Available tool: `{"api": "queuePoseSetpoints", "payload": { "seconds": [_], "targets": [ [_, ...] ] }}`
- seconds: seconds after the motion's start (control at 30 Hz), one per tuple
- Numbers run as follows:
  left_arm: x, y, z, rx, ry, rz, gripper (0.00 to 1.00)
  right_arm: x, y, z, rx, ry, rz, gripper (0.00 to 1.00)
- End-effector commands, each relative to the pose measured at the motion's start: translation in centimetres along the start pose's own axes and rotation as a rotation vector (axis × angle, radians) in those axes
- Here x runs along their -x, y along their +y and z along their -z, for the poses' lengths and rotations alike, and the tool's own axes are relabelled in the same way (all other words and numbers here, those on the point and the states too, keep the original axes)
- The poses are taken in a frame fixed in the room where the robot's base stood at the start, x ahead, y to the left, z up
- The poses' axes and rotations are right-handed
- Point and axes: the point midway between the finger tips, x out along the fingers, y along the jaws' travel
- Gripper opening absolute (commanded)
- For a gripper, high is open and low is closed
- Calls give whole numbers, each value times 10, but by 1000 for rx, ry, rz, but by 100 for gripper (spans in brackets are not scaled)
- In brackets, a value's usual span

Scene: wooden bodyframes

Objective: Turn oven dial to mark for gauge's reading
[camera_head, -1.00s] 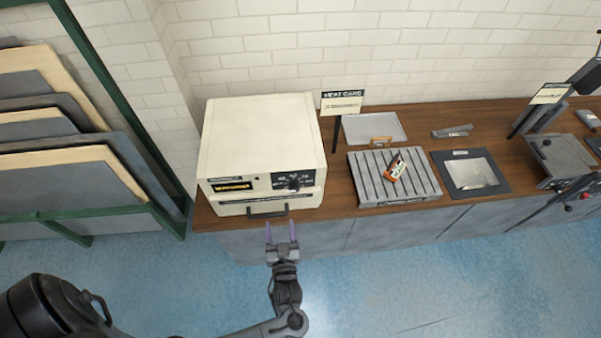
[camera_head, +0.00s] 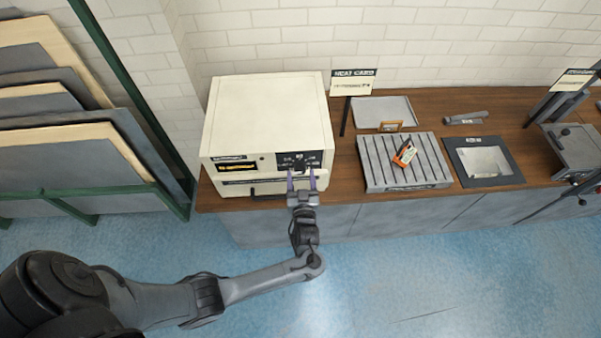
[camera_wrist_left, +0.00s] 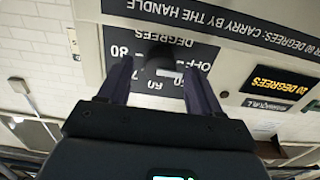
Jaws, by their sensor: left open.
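The cream oven (camera_head: 262,115) stands at the left end of the counter. Its front has a dark dial panel (camera_head: 293,160) at right, with a dark round dial (camera_wrist_left: 160,57). In the left wrist view the panel appears upside down, with OFF, 60, 70, 80 and DEGREES printed on it. My left gripper (camera_head: 302,173) is open, its purple-grey fingers on either side of the dial; whether they touch it I cannot tell. The dial's pointer is not clear. A small orange gauge-like item (camera_head: 404,153) lies on the slatted rack (camera_head: 375,166); its reading is too small to read.
The oven handle (camera_head: 267,194) is below the panel. A HEAT CARD sign (camera_head: 353,82) stands beside the oven. A tray (camera_head: 385,109), a dark-framed plate (camera_head: 484,162) and a lever machine (camera_head: 575,147) lie to the right.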

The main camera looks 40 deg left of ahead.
Motion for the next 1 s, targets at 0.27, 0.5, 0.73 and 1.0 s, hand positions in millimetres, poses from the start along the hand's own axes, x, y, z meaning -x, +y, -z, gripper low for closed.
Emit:
{"api": "queuePoseSetpoints", "payload": {
  "seconds": [0.27, 0.5, 0.73, 1.0],
  "targets": [
    [-17, 0, 0, 1, -1, 0, 64, 0, -1, 0, -4, 0, 3, 43],
    [-18, 0, 0, 1, -1, 1, 64, 0, -1, 0, -3, 0, 3, 43],
    [-18, 0, 0, 0, -1, 1, 35, 0, 0, 0, 0, -1, 1, 43],
    [-18, 0, 0, -1, -1, 1, 8, 0, 1, 0, 6, -2, -4, 43]
  ]
}}
